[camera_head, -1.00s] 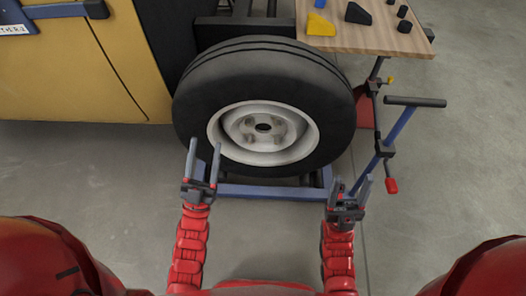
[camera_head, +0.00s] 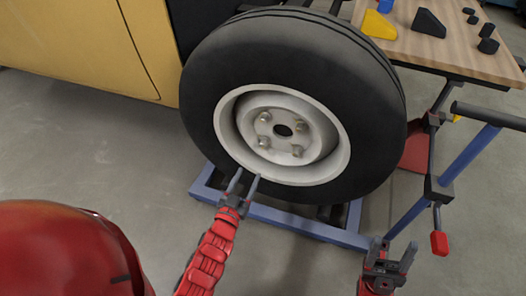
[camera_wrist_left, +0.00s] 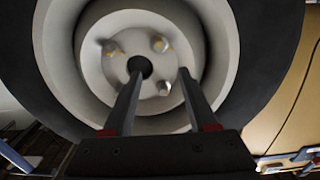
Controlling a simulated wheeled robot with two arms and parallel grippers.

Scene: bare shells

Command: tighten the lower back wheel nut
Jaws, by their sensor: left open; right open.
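The black-tyred wheel (camera_head: 215,75) has a pale rim with several nuts around a dark centre hole. In the head view, the lower nuts are a left one (camera_head: 263,142) and a right one (camera_head: 297,151); I cannot tell which is at the back. My left gripper (camera_head: 246,175) is open and empty, pointing up in front of the lower rim. In the left wrist view, its fingers (camera_wrist_left: 160,76) stand apart before the hub; one nut (camera_wrist_left: 163,87) shows between them, and others (camera_wrist_left: 112,50) (camera_wrist_left: 158,43) show beyond. My right gripper (camera_head: 397,250) is open and empty, low right.
A blue frame (camera_head: 290,222) lies under the wheel. A blue stand with a dark crossbar (camera_head: 490,117) and red-tipped handle (camera_head: 439,243) is at right. A wooden table (camera_head: 450,50) with blocks is behind. The yellow body (camera_head: 80,45) is at left.

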